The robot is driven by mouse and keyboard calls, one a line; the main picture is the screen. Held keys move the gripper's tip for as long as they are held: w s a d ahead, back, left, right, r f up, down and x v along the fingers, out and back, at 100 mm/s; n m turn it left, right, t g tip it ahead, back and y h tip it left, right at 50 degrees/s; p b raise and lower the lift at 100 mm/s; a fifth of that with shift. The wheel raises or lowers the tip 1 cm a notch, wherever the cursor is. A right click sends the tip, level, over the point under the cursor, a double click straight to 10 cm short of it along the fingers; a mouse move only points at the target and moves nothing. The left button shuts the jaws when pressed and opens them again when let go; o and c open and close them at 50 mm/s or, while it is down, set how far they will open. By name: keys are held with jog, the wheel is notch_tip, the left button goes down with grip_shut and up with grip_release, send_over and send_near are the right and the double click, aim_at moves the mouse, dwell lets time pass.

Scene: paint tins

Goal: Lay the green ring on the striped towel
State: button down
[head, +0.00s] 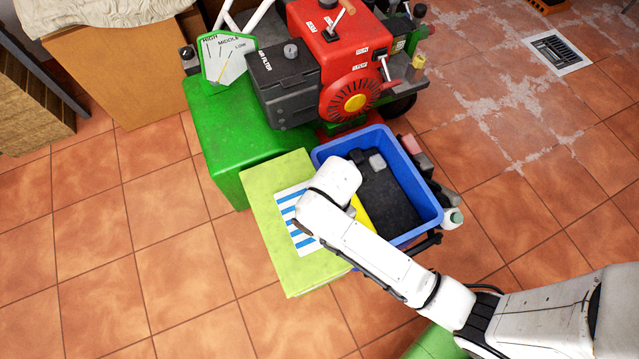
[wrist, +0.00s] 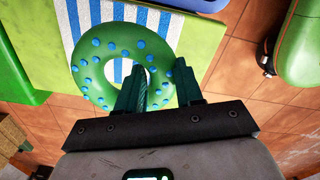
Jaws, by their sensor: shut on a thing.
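The green ring (wrist: 98,65) with blue dots shows in the wrist view. My gripper (wrist: 158,78) is shut on the ring's right side, one finger in the hole and one outside it. The ring is over the blue-and-white striped towel (wrist: 130,14), its lower left part over the bare green top; I cannot tell whether it touches or hangs just above. In the head view the towel (head: 291,208) lies on a light green table (head: 274,181), partly covered by my arm. The ring and my gripper are hidden there.
A blue crate (head: 435,212) with dark things and a yellow thing (head: 361,213) stands right of the table. A green block (head: 235,130) and a red engine (head: 335,45) stand behind. Tiled floor is clear at the left.

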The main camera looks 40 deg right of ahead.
jog(key=w+f, duration=0.1)
jog(key=f, duration=0.1)
jog(key=w+f+b, duration=0.1)
jog(key=w+f, duration=0.1)
jog(key=shift+w+a+f, duration=0.1)
jog(key=shift+w, duration=0.1)
jog(key=shift+f+b, duration=0.8)
jog(key=shift+f, duration=0.8)
jog(key=c, duration=0.7)
grip_release()
jog(key=shift+f, duration=0.15)
notch_tip(320, 180, up, 12)
jog(key=p, duration=0.4)
